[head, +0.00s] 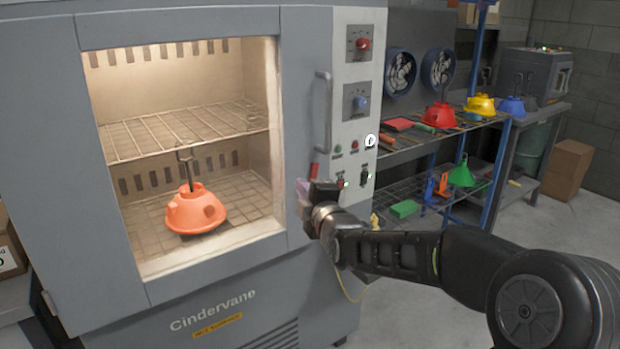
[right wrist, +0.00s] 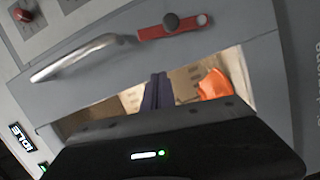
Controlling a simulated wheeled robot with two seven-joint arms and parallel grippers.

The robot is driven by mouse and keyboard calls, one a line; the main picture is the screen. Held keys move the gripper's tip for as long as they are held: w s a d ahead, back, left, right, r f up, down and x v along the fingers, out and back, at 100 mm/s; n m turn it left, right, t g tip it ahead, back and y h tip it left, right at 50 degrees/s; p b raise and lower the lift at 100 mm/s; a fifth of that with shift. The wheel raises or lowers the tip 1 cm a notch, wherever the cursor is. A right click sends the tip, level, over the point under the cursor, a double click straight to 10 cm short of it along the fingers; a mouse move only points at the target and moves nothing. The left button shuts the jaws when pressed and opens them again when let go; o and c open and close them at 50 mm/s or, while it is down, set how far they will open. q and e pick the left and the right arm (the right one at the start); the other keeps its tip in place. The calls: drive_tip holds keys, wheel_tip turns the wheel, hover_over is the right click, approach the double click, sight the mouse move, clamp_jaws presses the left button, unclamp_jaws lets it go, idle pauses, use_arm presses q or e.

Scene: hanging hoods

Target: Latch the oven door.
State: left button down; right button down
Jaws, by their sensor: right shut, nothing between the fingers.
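The oven door (head: 180,285) looks closed in the head view, with a lit window and a long grey handle (head: 325,112) at its right edge. A red latch lever (head: 314,170) sits just below the handle, partly hidden by my right gripper. In the right wrist view the red lever (right wrist: 190,25) has a dark round knob and lies roughly in line with the handle (right wrist: 80,55). I cannot tell whether it is engaged. My right gripper (head: 304,189) is shut and empty in front of the door, just below the lever. My left gripper is out of view.
The control panel (head: 359,95), with knobs and buttons, is right of the door. A rack (head: 440,139) with coloured hoods and tools stands farther right. A cardboard box (head: 566,170) is by the wall. Open floor lies at right.

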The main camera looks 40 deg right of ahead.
sight(305, 172)
drive_tip(key=x, duration=0.5)
drive_tip(key=shift+w, duration=0.3)
drive_tip(key=shift+s+d+f+p, duration=0.15)
drive_tip(key=shift+d+f+p, duration=0.05)
drive_tip(key=shift+d, duration=0.8)
drive_tip(key=shift+s+d+f+p, duration=0.1)
drive_tip(key=shift+d+f+p, duration=0.05)
drive_tip(key=shift+d, duration=0.85)
